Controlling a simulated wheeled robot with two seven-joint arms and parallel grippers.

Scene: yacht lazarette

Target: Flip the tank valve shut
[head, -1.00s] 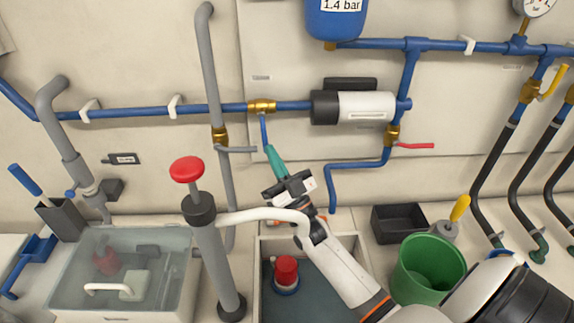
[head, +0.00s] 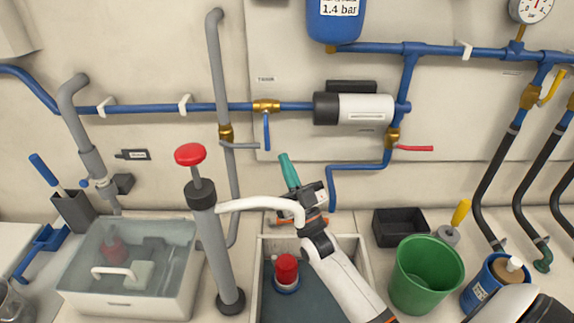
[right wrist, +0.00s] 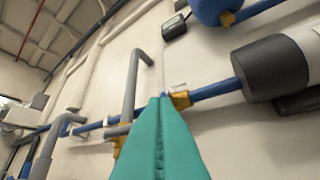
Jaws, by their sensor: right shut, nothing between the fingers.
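A brass valve (head: 266,106) sits on the horizontal blue pipe, left of the white and black cylinder. Its blue lever (head: 267,132) hangs straight down, across the pipe's line. A small label above it is too small to read surely. The brass body also shows in the right wrist view (right wrist: 180,99), just beyond the fingertips; its lever is hidden there. My right gripper (head: 286,160) has teal fingers, shut and empty, just below and right of the lever's lower end, apart from it. The fingers also fill the lower middle of the right wrist view (right wrist: 160,135). My left gripper is not in view.
A grey-lever valve (head: 226,134) is close on the left; a red-lever valve (head: 393,138) is on the right. A red-topped pump (head: 202,195) stands left of my right arm. Below are a clear-lidded box (head: 135,305), a black tray (head: 376,228) and a green bucket (head: 426,270).

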